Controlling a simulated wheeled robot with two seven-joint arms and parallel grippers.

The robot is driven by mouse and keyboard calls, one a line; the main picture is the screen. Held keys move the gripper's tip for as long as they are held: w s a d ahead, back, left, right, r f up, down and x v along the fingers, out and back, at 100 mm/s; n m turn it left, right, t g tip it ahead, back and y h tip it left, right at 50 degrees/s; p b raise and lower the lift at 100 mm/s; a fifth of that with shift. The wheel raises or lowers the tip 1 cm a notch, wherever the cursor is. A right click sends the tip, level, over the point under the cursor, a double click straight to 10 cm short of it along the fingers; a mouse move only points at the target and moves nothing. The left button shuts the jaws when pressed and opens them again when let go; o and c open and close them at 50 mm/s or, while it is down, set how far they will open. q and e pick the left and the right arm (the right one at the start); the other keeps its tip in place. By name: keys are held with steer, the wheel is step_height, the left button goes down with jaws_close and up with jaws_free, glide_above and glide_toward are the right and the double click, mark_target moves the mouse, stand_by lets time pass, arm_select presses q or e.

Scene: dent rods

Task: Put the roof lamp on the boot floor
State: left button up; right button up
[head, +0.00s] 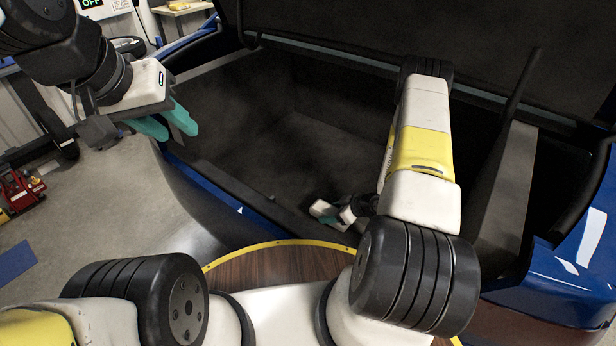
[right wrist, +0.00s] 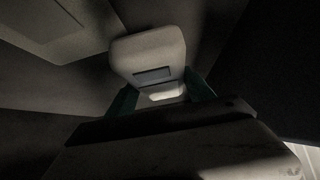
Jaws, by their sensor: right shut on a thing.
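The roof lamp (right wrist: 148,55) is a pale, rounded block with a dark rectangular panel, seen between the teal fingers of my right gripper (right wrist: 160,102) in the right wrist view. In the head view my right gripper (head: 331,218) is low inside the open boot, near its front edge, and is shut on the lamp. A pale shape at its tip looks like the lamp, though it is small and partly hidden. I cannot tell whether the lamp touches the dark grey boot floor (head: 262,172). My left gripper (head: 166,124) is open and empty, outside the boot's left edge.
The blue car's rear sill (head: 235,207) runs in front of the boot. The raised lid (head: 440,40) hangs above it, and a grey side panel (head: 503,190) stands at the right. A round wooden tabletop (head: 270,265) with a yellow rim lies before the car. The boot's left part looks clear.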

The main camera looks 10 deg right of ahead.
steer(key=w+a, duration=0.1)
steer(key=w, duration=0.2)
steer(key=w+a, duration=0.2)
steer(key=w, duration=0.2)
steer(key=w+a+f, duration=0.1)
steer(key=w, duration=0.3)
steer(key=shift+a, duration=0.15)
steer(key=shift+w+a+f, duration=0.1)
steer(key=shift+w+f, duration=0.05)
steer(key=shift+f, duration=0.75)
steer(key=shift+w+f, duration=0.1)
steer(key=shift+f, duration=0.8)
steer(key=shift+f, duration=0.15)
steer(key=o, duration=1.5)
steer(key=shift+c, duration=0.2)
steer(key=shift+s+d+r, duration=0.15)
steer(key=shift+d+r, duration=0.05)
steer(key=shift+r, duration=0.2)
steer(key=v, duration=1.1)
steer(key=shift+s+r, duration=0.15)
